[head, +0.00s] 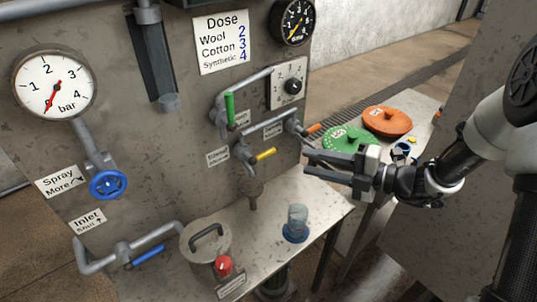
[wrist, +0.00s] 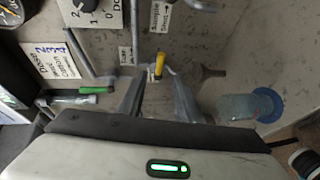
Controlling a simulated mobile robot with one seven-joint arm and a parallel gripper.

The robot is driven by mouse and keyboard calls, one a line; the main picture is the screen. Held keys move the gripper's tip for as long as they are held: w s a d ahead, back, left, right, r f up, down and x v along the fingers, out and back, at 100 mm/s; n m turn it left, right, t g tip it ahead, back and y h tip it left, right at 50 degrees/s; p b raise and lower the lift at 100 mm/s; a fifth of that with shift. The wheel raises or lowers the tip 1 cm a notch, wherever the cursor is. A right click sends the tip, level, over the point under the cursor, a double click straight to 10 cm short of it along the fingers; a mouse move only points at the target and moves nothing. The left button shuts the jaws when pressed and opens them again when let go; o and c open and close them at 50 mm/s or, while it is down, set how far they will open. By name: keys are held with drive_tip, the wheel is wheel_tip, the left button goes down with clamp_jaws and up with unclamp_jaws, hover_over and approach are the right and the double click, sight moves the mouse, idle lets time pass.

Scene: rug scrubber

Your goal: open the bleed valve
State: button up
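Several small valves sit on the grey panel: a green lever (head: 230,108) upright, a yellow lever (head: 265,154) pointing right, and an orange-tipped lever (head: 314,127) at the pipe's right end. The small labels (head: 218,157) beside them are too blurred to tell surely which is the bleed valve. My gripper (head: 308,164) is open and empty, right of the yellow lever and apart from it in the head view. In the wrist view, the yellow lever (wrist: 159,65) shows beyond and between my two spread fingers (wrist: 158,98); the green lever (wrist: 97,89) is to their left.
A clear cup (head: 297,220) stands on a blue base on the bench below. A pot (head: 205,250) and red knob (head: 223,266) are left of it. A blue handwheel (head: 108,184) and blue lever (head: 148,257) are at left. Green (head: 350,138) and orange (head: 387,121) lids lie behind my gripper.

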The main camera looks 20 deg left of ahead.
sight(267, 153)
drive_tip(key=a, duration=0.4)
drive_tip(key=a+f+b, duration=0.1)
drive_tip(key=a, duration=0.4)
drive_tip(key=w+a+f+b, duration=0.1)
drive_tip(key=a, duration=0.3)
drive_tip(key=shift+a+f, duration=0.2)
drive_tip(key=shift+f, duration=0.05)
drive_tip(key=shift+c, duration=0.3)
clamp_jaws()
